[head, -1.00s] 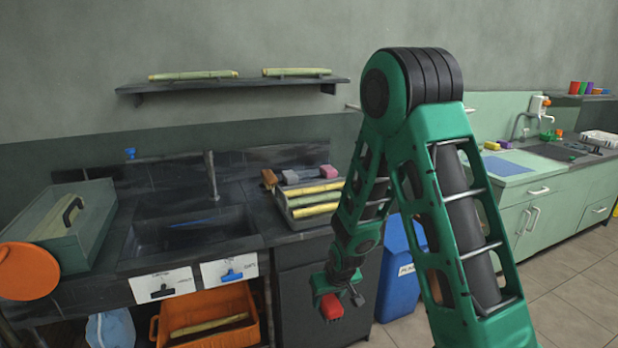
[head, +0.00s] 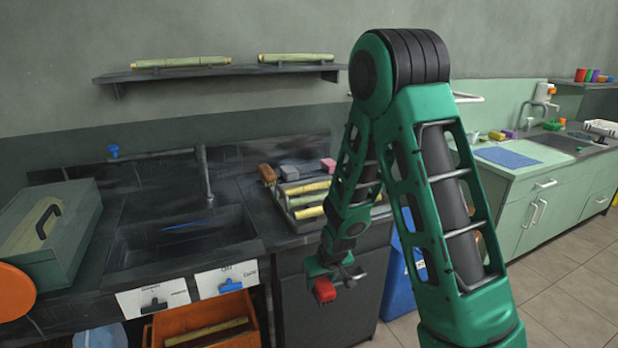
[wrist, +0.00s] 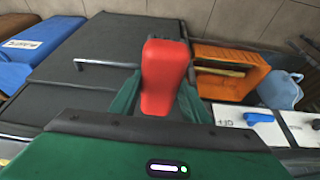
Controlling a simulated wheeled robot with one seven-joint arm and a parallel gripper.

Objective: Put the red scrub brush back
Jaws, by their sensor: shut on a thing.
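The red scrub brush (head: 325,290) hangs at the end of my arm in the head view, in front of the dark cabinet below the counter. In the wrist view the red brush (wrist: 164,75) stands up between the green fingers of my gripper (wrist: 160,100), which is shut on it.
The dark counter holds a sink (head: 185,243), a rack of cane pieces (head: 300,200) and a green-grey box (head: 50,235). An orange crate (head: 205,325) sits below. A blue bin (head: 398,285) stands right of the cabinet. A green counter (head: 540,170) is at right.

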